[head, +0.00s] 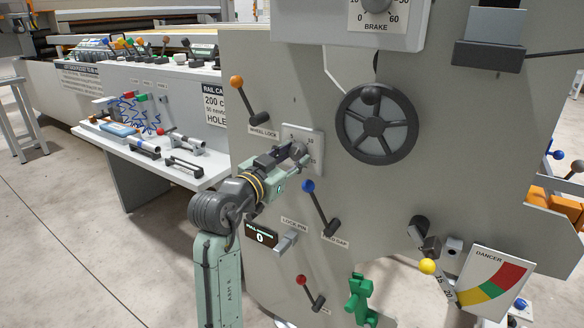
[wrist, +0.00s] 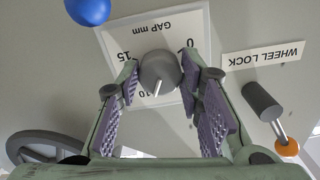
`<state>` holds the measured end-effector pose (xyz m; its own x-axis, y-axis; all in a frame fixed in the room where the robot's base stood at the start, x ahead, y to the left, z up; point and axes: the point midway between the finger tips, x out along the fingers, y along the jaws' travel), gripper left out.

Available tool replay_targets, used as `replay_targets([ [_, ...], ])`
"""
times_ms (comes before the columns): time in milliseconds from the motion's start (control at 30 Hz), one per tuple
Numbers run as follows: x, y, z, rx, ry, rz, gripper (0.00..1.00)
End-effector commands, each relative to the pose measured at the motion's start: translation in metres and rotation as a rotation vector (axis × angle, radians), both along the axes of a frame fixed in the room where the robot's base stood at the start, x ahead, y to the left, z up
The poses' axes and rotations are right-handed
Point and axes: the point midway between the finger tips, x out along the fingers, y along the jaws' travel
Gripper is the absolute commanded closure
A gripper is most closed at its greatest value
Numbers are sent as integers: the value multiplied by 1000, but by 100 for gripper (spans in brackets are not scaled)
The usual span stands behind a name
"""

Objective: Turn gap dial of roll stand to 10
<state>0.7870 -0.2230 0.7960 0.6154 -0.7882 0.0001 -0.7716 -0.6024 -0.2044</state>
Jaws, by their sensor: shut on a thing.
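The gap dial's knob (wrist: 160,70) is a round grey knob with a white pointer line, on a white plate (wrist: 178,24) marked "GAP mm", upside down in the wrist view. The 15 is at left, the 0 at right and the 10 below. The pointer points down and slightly left, with its tip close beside the 10. My gripper (wrist: 161,80) has its purple-padded fingers on either side of the knob and is shut on it. In the head view, my gripper (head: 292,155) covers much of the dial plate (head: 314,140) on the grey roll stand (head: 430,185).
The orange-tipped wheel lock lever (head: 238,84) is above left of the dial. The blue-knobbed lever (head: 308,187) is close below my gripper. The spoked handwheel (head: 375,124) is to the right. The lock pin (head: 286,241) and a red-knobbed lever (head: 302,280) are lower.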

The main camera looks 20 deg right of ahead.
Motion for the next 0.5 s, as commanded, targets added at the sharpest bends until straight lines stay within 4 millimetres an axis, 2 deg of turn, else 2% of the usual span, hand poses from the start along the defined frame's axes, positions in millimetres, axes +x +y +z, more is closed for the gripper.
replay_targets([
  [200,0,1,-2,82,-103,-1,94],
  [500,1,1,-1,136,-170,-1,94],
])
